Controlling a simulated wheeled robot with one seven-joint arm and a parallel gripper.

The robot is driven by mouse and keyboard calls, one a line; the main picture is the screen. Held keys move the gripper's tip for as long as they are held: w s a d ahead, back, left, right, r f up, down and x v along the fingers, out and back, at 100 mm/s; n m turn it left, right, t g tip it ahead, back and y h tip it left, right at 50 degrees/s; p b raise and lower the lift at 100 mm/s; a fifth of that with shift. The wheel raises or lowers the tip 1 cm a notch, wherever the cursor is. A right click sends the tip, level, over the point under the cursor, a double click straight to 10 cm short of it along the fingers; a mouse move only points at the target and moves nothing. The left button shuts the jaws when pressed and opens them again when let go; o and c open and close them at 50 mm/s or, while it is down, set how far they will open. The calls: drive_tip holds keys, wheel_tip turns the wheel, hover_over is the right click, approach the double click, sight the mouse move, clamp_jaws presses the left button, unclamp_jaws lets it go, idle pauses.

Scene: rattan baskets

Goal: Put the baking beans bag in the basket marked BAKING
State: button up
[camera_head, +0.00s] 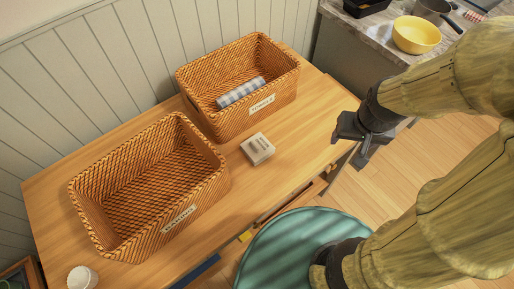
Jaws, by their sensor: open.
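A small pale grey-white packet (257,148) with a label lies on the wooden tabletop; it looks like the baking beans bag, but its print is too small to read. The rattan basket marked BAKING (179,219) stands at the front left of the tabletop and looks empty inside. My gripper (348,147) is open and empty, to the right of the packet, near the table's right edge and apart from it.
A second rattan basket (224,125) behind holds a rolled checked cloth (241,92). A white fluted cup (82,277) sits at the front left. An open drawer (290,199) juts from the table front beside a teal round surface (300,245). A counter with a yellow bowl (416,35) stands back right.

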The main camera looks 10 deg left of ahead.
drive_tip(key=o, duration=0.6)
drive_tip(key=w+a+f+n+b, duration=0.1)
drive_tip(key=a, duration=0.2)
drive_tip(key=w+a+f+n, duration=0.1)
drive_tip(key=w+a+n, duration=0.1)
drive_tip(key=a, duration=0.1)
drive_tip(key=w+a+f+n+g+b, duration=0.1)
drive_tip(key=w+a, duration=0.1)
drive_tip(key=a, duration=0.1)
drive_tip(key=shift+w+a+b, duration=0.25)
drive_tip(key=shift+b, duration=0.05)
drive_tip(key=n+g+b, duration=0.2)
drive_tip(key=n, duration=0.3)
hover_over(257, 138)
drive_tip(key=s+d, duration=0.1)
drive_tip(key=s, duration=0.2)
wheel_tip(257, 138, down, 3)
drive_tip(key=shift+s+a+r+n, duration=0.1)
drive_tip(key=shift+s+a+n, duration=0.15)
drive_tip(key=shift+n, duration=0.05)
wheel_tip(257, 138, down, 12)
drive_tip(key=shift+f+p, duration=0.1)
drive_tip(key=shift+p, duration=0.2)
drive_tip(key=shift+f, duration=0.1)
